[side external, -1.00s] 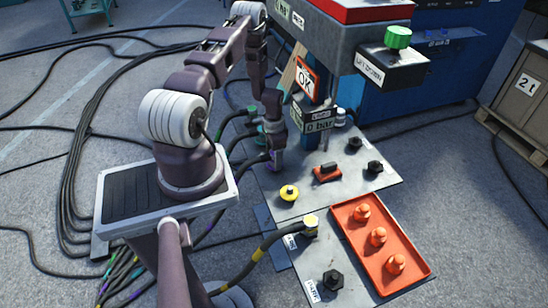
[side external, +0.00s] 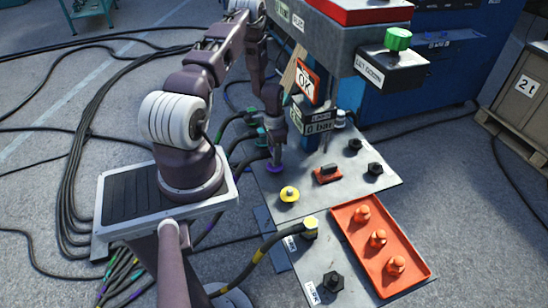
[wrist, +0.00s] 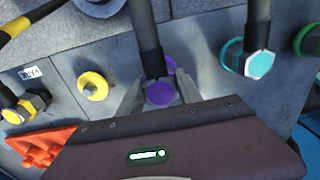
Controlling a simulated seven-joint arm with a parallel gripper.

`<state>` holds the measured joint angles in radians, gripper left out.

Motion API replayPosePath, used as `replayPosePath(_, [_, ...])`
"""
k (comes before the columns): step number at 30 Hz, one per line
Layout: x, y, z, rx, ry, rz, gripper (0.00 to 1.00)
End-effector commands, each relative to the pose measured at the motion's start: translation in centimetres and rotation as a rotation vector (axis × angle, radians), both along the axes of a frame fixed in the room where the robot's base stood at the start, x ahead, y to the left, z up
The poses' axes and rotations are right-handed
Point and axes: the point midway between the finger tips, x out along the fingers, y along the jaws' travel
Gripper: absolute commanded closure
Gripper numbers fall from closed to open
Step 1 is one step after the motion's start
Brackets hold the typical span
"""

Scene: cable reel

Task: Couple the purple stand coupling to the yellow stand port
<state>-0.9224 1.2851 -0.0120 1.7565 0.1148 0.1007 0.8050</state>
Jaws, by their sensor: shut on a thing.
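The purple stand coupling (wrist: 161,94) is a purple-faced plug on a thick dark cable. My gripper (wrist: 159,92) is shut on it, with one grey finger on each side in the wrist view. In the side view my gripper (side external: 279,150) is over the stand plate, and a purple ring (side external: 274,168) shows just below it. Another purple patch (wrist: 170,65) shows behind the coupling. The yellow stand port (side external: 289,194) is a yellow disc with a raised centre, apart from the coupling and nearer the camera. It also shows left of my gripper in the wrist view (wrist: 93,86).
A teal-ended coupling (wrist: 259,64) is close to the right in the wrist view. A yellow-banded cable coupling (side external: 310,227) stands on the front plate. A red-and-black block (side external: 327,173), dark knobs and a red tray (side external: 350,215) are to the right. The gauge post is behind.

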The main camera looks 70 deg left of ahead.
Motion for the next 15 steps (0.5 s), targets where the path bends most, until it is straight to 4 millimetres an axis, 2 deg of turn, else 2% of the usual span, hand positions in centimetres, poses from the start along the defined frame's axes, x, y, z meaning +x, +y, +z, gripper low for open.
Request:
replayPosePath(6, [0.1,0.1,5.1,0.004,-0.004,0.000,1.00])
replayPosePath(10, [0.1,-0.2,7.1,0.001,-0.003,-0.001,1.00])
replayPosePath(13, [0.5,-2.3,7.5,-0.008,-0.003,-0.007,1.00])
replayPosePath(15, [0.9,-4.7,7.5,-0.014,-0.007,-0.009,1.00])
